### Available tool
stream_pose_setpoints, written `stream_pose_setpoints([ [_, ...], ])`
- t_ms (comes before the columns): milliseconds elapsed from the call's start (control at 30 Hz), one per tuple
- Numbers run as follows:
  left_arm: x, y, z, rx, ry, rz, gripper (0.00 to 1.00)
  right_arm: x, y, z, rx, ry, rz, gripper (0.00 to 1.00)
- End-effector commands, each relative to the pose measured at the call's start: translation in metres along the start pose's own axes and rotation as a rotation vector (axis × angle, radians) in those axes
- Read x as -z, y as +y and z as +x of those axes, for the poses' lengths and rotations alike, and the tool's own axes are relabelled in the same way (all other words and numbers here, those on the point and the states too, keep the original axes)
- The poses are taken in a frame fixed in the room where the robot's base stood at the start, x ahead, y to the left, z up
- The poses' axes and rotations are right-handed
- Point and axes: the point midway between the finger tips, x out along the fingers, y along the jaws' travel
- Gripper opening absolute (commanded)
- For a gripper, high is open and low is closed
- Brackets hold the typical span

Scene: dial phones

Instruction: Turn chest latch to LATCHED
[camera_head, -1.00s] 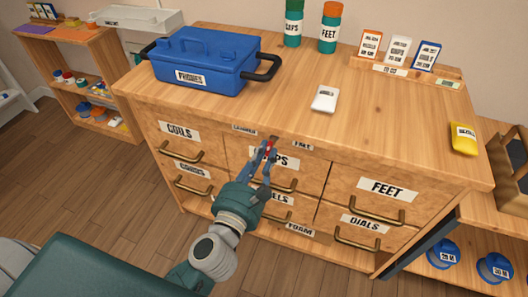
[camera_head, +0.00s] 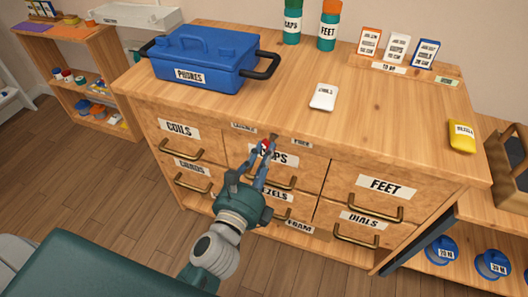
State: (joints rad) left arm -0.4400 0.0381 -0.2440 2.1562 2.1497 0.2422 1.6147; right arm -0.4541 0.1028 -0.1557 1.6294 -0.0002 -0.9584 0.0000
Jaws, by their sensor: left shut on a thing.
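The chest latch (camera_head: 273,137) is a small brownish piece with a red part, high on the middle of the wooden chest's front. A small label that seems to read LATCHED (camera_head: 243,128) is to its left, and one that seems to read FREE (camera_head: 301,143) is to its right. My left gripper (camera_head: 265,149) reaches up from below, its fingers shut on the latch. The fingers hide much of the latch, so its exact angle is hard to tell. My right gripper is not in view.
Drawers with brass handles, such as COILS (camera_head: 181,151) and FEET (camera_head: 366,204), surround the latch. On the chest top are a blue PHONES box (camera_head: 205,62), a white tag (camera_head: 323,97) and a yellow pouch (camera_head: 461,135). A side shelf (camera_head: 480,236) holds blue spools.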

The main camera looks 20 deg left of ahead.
Motion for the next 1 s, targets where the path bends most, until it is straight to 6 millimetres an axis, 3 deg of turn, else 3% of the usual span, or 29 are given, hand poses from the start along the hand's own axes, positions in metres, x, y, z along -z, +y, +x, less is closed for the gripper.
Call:
stream_pose_setpoints([
  [767,0.0015,0.0006,-0.0003,-0.002,0.002,-0.096,0.0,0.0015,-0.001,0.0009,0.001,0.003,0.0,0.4],
  [800,0.0015,0.0006,-0.0003,-0.002,0.002,-0.096,0.24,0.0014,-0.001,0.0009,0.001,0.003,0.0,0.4],
  [867,0.0014,0.0006,-0.0003,-0.002,0.002,-0.095,0.35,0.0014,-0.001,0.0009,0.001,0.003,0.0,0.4],
  [1000,0.001,0.0003,-0.0002,-0.001,0.001,-0.094,0.35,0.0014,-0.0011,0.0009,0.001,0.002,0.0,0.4],
])
